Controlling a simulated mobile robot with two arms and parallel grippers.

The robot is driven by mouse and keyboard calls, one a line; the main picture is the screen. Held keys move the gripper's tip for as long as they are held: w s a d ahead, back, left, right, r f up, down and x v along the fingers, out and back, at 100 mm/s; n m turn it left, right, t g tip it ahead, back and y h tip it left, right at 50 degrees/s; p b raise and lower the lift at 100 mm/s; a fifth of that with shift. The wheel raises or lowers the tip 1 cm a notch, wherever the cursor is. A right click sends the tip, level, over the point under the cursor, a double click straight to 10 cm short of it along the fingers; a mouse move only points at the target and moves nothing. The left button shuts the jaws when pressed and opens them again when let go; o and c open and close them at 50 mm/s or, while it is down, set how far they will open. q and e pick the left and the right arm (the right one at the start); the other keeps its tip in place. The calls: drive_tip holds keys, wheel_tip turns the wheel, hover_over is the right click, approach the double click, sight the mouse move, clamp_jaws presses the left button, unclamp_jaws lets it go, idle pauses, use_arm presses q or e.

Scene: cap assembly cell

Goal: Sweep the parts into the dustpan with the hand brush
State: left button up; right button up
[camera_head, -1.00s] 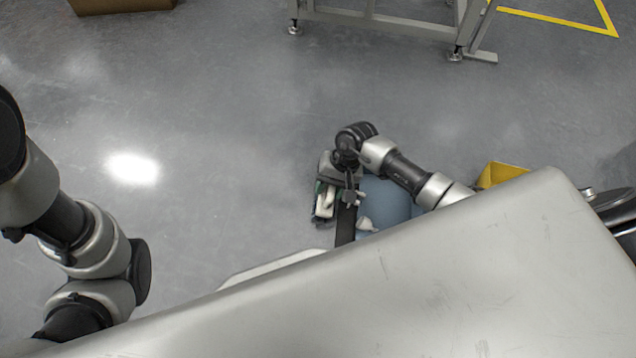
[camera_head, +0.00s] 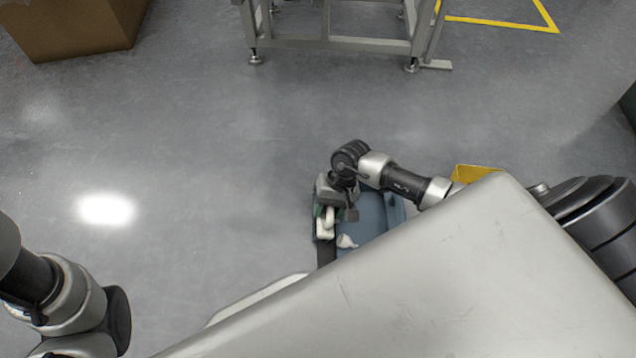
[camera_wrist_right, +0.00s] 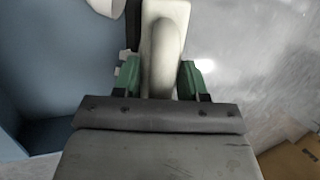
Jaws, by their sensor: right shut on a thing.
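My right gripper (camera_head: 330,213) is shut on the cream handle of the hand brush (camera_head: 325,228), low over the floor. In the right wrist view the handle (camera_wrist_right: 160,50) sits between the green fingers (camera_wrist_right: 160,80), with a dark strip along its left side. The blue dustpan (camera_head: 368,215) lies just right of the gripper, partly hidden by my arm and body. Its blue surface also shows at the left of the wrist view (camera_wrist_right: 45,60). A small whitish piece (camera_head: 346,241) shows against the dustpan; I cannot tell whether it is a part. My left gripper is not in view.
A yellow container (camera_head: 474,173) stands right of the dustpan, half hidden by my body. A grey metal frame (camera_head: 335,44) stands at the back, and a cardboard box (camera_head: 75,28) at the back left. The floor between is clear, with no loose parts visible.

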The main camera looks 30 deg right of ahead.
drive_tip(key=shift+s+d+r, duration=0.1)
drive_tip(key=shift+s+d, duration=0.15)
drive_tip(key=shift+d, duration=0.2)
drive_tip(key=shift+d, duration=0.15)
drive_tip(key=shift+s+d+r, duration=0.1)
drive_tip(key=shift+s+d, duration=0.2)
drive_tip(key=shift+d, duration=0.2)
drive_tip(key=shift+s+d+r, duration=0.1)
drive_tip(key=shift+s+d, duration=0.2)
drive_tip(key=shift+d, duration=0.2)
drive_tip(key=shift+s+d+f, duration=0.1)
drive_tip(key=shift+s+d, duration=0.25)
drive_tip(key=shift+d, duration=0.3)
drive_tip(key=shift+s+d+f, duration=0.1)
drive_tip(key=shift+s+d, duration=0.2)
drive_tip(key=shift+d, duration=0.35)
drive_tip(key=shift+a+r, duration=0.1)
